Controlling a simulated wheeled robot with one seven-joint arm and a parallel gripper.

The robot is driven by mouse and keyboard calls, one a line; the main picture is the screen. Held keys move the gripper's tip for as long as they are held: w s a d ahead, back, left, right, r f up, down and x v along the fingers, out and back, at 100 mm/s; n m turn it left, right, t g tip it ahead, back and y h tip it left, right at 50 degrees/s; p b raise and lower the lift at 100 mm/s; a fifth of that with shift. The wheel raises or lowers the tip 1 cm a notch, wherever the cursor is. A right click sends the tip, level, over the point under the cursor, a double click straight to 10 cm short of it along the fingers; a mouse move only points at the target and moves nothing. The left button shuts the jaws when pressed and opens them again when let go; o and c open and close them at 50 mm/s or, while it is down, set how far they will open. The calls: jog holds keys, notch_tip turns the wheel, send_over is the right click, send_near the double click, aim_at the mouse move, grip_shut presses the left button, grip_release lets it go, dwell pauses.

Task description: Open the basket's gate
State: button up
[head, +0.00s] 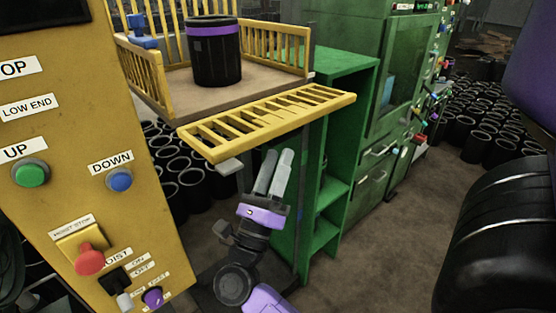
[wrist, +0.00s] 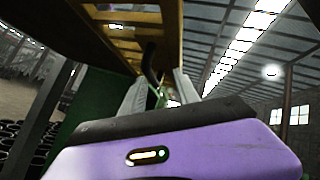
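The basket (head: 160,90) is a yellow-railed platform with a brown floor. Its gate (head: 265,122), a yellow slatted panel, lies folded out and roughly level along the front edge, so the front side is open. The gate's slatted underside also seems to show overhead in the wrist view (wrist: 125,30). My gripper (head: 277,157) is below the gate, fingers pointing up, with no contact visible in the head view. In the wrist view its grey fingers (wrist: 160,90) stand apart. A dark curved piece (wrist: 151,65) shows between or beyond them; whether they touch it is unclear.
A black drum with a purple band (head: 214,55) stands on the basket floor, near a blue item (head: 141,32). A yellow control panel (head: 85,150) is at left. Green shelving (head: 325,195) stands close right of my gripper.

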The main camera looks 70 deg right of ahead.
jog(key=shift+f, duration=0.1)
jog(key=w+b+v, duration=0.1)
jog(key=b+v, duration=0.5)
jog(key=v, duration=0.2)
jog(key=shift+f+b, duration=0.4)
jog(key=shift+f, duration=0.15)
jog(key=shift+w, duration=0.15)
jog(key=shift+b, duration=0.35)
dwell(0.6)
